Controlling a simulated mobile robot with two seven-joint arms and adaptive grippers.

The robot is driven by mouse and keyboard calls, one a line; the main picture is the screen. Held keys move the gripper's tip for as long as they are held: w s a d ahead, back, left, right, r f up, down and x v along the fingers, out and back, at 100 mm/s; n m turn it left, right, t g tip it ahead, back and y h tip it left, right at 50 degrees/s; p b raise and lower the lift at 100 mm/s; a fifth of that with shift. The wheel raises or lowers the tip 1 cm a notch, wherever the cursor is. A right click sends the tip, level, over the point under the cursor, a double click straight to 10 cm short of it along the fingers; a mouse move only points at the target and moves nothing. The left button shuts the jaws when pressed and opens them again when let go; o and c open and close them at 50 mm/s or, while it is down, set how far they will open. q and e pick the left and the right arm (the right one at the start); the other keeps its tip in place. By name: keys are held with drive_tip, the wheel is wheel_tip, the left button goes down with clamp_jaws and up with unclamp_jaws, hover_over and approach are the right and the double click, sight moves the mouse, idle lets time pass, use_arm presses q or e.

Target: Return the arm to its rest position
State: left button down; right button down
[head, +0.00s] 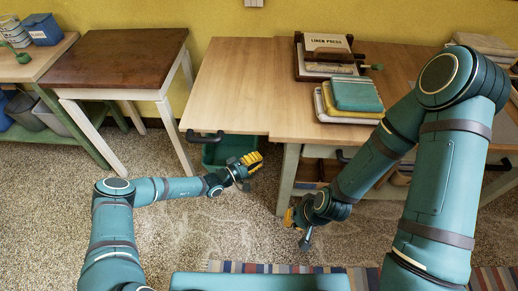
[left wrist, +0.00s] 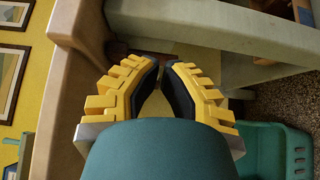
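My left arm reaches in from the left. Its gripper (head: 252,161) is in the air beside the front edge of the wooden worktable, near the green bin. In the left wrist view its yellow fingers (left wrist: 162,62) lean together with their dark pads almost meeting at the tips, and nothing shows between them. My right arm comes in from the right, bent down in front of the table. Its gripper (head: 289,217) hangs low by the table leg, close to my left gripper but apart from it. Its finger opening is not clear.
The worktable (head: 232,85) has a black handle (head: 204,136) at its front edge. A linen press (head: 327,55) and stacked cloths (head: 353,97) sit on it. The green bin (head: 225,150) stands underneath. A dark-topped table (head: 120,58) is left. Floor between is clear; a striped rug (head: 490,279) lies in front.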

use_arm(q)
drive_tip(key=shift+s, duration=0.35)
drive_tip(key=s+d+m+g+y, duration=0.25)
drive_tip(key=s+g, duration=0.25)
drive_tip(key=s, duration=0.3)
drive_tip(key=s+d+m+g+y, duration=0.1)
drive_tip(key=s+m+g, duration=0.2)
drive_tip(key=s+g, duration=0.3)
drive_tip(key=s+a+r+t+y, duration=0.2)
drive_tip(key=s+a+r+y, duration=0.5)
drive_tip(key=s+a, duration=0.4)
drive_tip(key=shift+s+a, duration=0.35)
drive_tip(key=shift+a, duration=0.25)
